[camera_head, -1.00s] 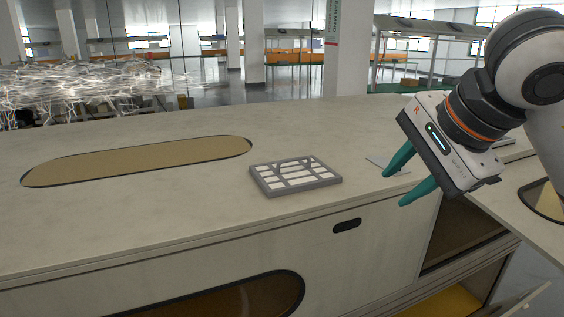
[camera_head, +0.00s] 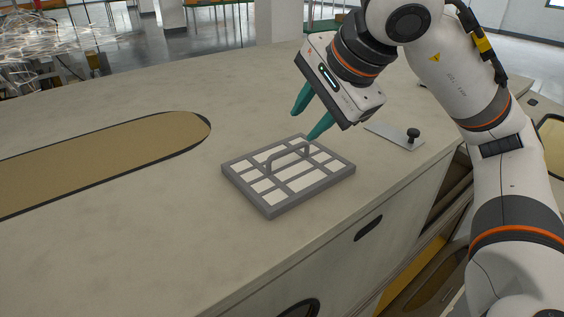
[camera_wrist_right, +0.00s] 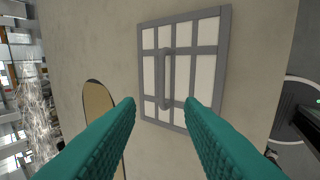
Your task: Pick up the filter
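The filter (camera_head: 276,202) is a flat grey square frame with white panels and a raised grey handle. It lies on the countertop near the front edge in the head view. In the right wrist view the filter (camera_wrist_right: 177,57) lies beyond the fingertips, with its handle upright between the two finger lines. My right gripper (camera_head: 303,125) has two teal fingers, spread apart and empty, above the filter's far side. The same gripper (camera_wrist_right: 160,103) shows open in the right wrist view, apart from the handle. My left gripper is not in view.
The pale countertop (camera_head: 130,235) has a long tan oval inset (camera_head: 100,165) on the left. A flat metal plate with a black knob (camera_head: 413,134) lies to the right of the filter. Open compartments show below the counter's right side.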

